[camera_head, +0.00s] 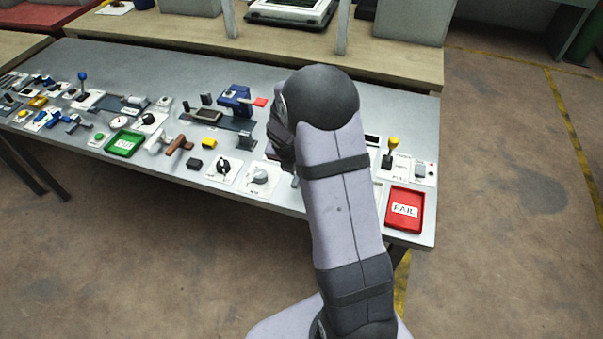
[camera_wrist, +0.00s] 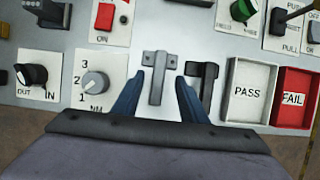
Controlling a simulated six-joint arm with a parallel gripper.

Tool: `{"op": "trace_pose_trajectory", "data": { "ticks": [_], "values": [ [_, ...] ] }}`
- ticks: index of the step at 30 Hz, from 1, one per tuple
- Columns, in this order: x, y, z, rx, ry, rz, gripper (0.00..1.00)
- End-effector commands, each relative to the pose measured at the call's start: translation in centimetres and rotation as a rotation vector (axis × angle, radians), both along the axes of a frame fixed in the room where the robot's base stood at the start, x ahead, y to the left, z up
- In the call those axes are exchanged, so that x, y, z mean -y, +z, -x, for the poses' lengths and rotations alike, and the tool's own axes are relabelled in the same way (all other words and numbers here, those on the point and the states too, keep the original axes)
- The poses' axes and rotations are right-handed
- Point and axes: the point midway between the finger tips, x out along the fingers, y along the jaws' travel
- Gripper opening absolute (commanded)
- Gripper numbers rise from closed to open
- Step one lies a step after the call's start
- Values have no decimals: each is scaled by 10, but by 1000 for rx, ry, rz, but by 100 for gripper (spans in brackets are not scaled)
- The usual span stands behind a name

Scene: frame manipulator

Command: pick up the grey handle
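The grey handle (camera_wrist: 157,76) is a T-shaped piece in the wrist view, lying on the light grey bench top with its crossbar toward the top of the picture. My gripper (camera_wrist: 158,90) has two blue fingers spread apart, one on each side of the handle's stem. Gaps show between the fingers and the stem, and the gripper is empty. How high the fingertips are above the bench is hard to tell. In the head view my arm hides the fingertips and most or all of the handle.
A black handle (camera_wrist: 207,76) lies just right of the right finger. A white PASS tray (camera_wrist: 230,103) and a red FAIL tray (camera_wrist: 282,112) are farther right. A grey knob panel (camera_wrist: 88,99) is left of the left finger. Several switches and tools crowd the bench (camera_head: 170,75).

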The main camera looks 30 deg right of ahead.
Motion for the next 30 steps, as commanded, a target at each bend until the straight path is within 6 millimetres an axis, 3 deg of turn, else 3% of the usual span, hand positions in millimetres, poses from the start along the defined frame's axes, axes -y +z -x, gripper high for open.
{"op": "trace_pose_trajectory", "data": {
  "ticks": [9, 18, 23, 30],
  "values": [
    [7, -34, -9, -2, -2, 0, 39],
    [8, -35, -11, 0, -1, 0, 39],
    [8, -35, -11, 0, -1, 0, 1],
    [8, -35, -11, 0, -1, 0, 0]
  ]
}}
